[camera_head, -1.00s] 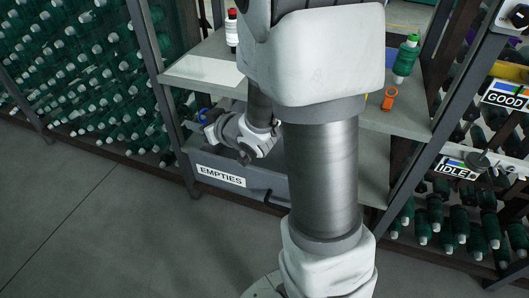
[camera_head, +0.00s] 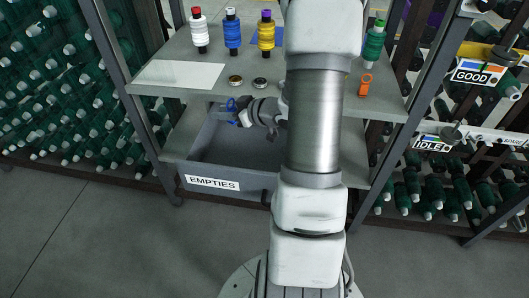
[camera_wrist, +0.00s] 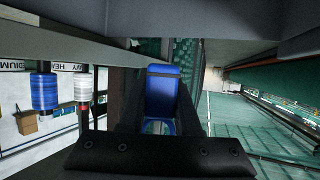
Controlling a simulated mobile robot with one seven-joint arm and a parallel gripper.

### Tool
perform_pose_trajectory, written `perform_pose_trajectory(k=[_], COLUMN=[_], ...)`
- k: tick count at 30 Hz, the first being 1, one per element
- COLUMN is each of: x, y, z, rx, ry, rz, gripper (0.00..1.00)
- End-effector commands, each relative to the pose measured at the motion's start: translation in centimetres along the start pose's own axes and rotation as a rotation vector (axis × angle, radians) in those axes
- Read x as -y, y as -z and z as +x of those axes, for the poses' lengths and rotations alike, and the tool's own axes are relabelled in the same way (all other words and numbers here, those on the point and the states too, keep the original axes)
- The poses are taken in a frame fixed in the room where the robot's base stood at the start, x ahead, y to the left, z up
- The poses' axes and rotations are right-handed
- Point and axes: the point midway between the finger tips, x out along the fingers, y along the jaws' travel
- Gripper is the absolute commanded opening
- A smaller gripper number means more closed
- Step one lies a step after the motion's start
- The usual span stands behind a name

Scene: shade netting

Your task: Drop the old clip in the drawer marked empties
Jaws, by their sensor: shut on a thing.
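My gripper (camera_head: 238,110) is shut on a blue clip (camera_head: 231,104) with a ring-shaped end. In the wrist view the clip (camera_wrist: 162,95) sits between the dark fingers (camera_wrist: 160,118). The grey drawer (camera_head: 262,179) labelled EMPTIES stands open below the shelf, and the part of its inside that I see is bare. My gripper and the clip appear over the rear left part of the drawer, just below the shelf edge; their exact height is unclear. My arm hides the drawer's right part.
The shelf (camera_head: 200,99) above the drawer carries thread spools, small round tins, a white sheet (camera_head: 180,74) and an orange clip (camera_head: 366,84). Posts (camera_head: 125,95) flank the drawer. Racks of green spools stand at both sides. The floor in front is clear.

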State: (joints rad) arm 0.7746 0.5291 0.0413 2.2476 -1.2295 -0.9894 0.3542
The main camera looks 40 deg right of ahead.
Motion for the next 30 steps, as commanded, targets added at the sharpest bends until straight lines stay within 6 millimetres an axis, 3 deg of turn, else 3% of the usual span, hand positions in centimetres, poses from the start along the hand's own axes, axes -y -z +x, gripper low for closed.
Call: perform_pose_trajectory(k=[4, 11, 21, 30], x=[-2.7, -4.1, -4.0, -4.0], y=[-1.5, -2.8, -8.0, -11.1], z=[-2.1, -3.4, -1.2, 0.1], rx=[-0.009, -0.016, -0.016, -0.017], ry=[-0.003, 0.002, 0.004, 0.003], rz=[0.010, 0.012, 0.015, 0.014], gripper=[0.00, 0.00, 0.00, 0.00])
